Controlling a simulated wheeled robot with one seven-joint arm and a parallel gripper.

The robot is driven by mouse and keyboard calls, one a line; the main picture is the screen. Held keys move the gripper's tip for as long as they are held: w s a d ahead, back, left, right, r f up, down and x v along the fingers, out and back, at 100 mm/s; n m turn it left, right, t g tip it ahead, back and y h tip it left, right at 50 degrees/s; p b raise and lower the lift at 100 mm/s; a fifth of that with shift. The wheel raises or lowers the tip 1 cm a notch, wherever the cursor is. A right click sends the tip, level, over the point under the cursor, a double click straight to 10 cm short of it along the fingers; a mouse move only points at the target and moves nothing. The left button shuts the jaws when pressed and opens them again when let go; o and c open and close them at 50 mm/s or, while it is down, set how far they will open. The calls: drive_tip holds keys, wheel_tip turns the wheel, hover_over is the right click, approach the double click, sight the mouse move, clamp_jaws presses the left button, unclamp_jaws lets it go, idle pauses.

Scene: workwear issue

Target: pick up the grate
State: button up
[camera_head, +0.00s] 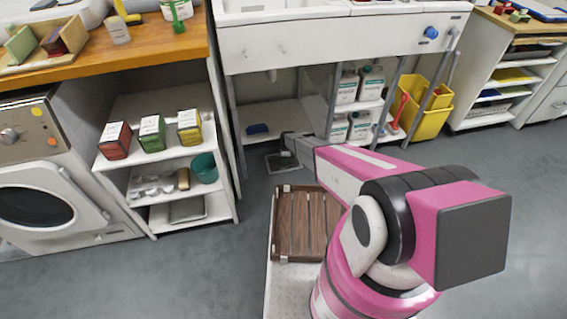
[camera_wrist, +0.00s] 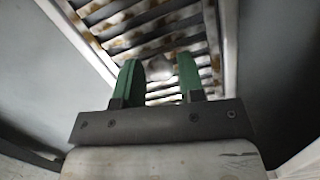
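The grate (camera_wrist: 150,22) fills the upper middle of the wrist view. It has dark slats with brown stains inside a pale frame. In the head view the grate (camera_head: 273,162) is a small framed patch on the floor below the sink, partly hidden by my arm's end. My gripper (camera_wrist: 159,82) is open, its two green fingers apart and pointing at the grate. A blurred pale round spot (camera_wrist: 159,67) shows between the fingers; I cannot tell what it is. I see no contact between fingers and grate. The fingers are not clear in the head view.
The sink unit (camera_head: 340,36) with metal legs stands over the grate. A low shelf (camera_head: 285,114) with a blue object is behind it. An open shelf unit (camera_head: 165,165) stands at left, a yellow bin (camera_head: 432,118) at right. A brown slatted tray (camera_head: 290,253) lies beside my arm.

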clamp_jaws()
drive_tip(key=shift+r, duration=0.1)
